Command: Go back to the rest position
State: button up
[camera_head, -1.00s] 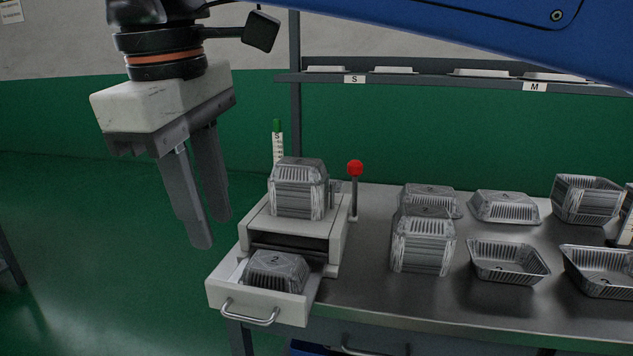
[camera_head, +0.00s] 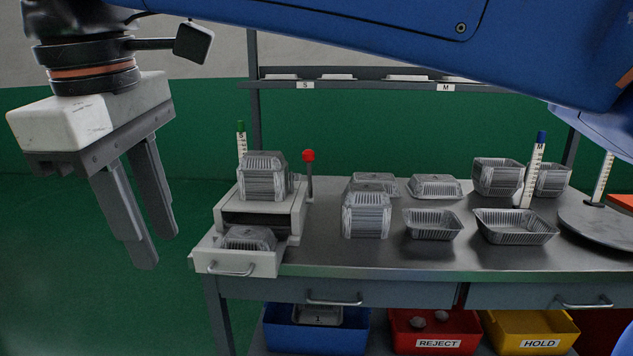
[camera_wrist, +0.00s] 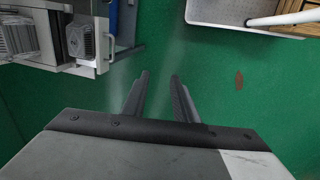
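My gripper (camera_head: 160,252) hangs in free air at the left of the head view, fingers pointing down. Its two fingers are apart with nothing between them. In the wrist view the gripper (camera_wrist: 158,75) also shows open and empty above the green floor. It is left of the workbench (camera_head: 345,255) and apart from it. My blue arm crosses the top of the head view.
On the bench, a white box (camera_head: 290,217) has its drawer (camera_head: 207,260) pulled out, holding a foil tray (camera_head: 250,238). Several foil trays stand to its right. A red-topped post (camera_head: 309,156) rises beside it. Blue, REJECT (camera_head: 437,343) and HOLD (camera_head: 540,344) bins sit below.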

jog(key=w+d+f+m+y, duration=0.1)
jog(key=w+d+f+m, duration=0.45)
jog(key=d, duration=0.65)
jog(key=w+d+f+m, duration=0.2)
jog(key=w+d+f, duration=0.5)
jog(key=d, duration=0.5)
jog(key=s+d+f+m+t, duration=0.1)
jog(key=s+d+f+m, duration=0.2)
jog(key=d+f, duration=0.6)
jog(key=s+d+f+m+t, duration=0.1)
jog(key=s+d+f+m, duration=0.2)
jog(key=d+f+m, duration=0.4)
jog(key=d+f, duration=0.3)
jog(key=d, duration=0.3)
jog(key=shift+s+d+t+h, duration=0.15)
jog(key=shift+s+t+h, duration=0.05)
jog(key=shift+t+h, duration=0.2)
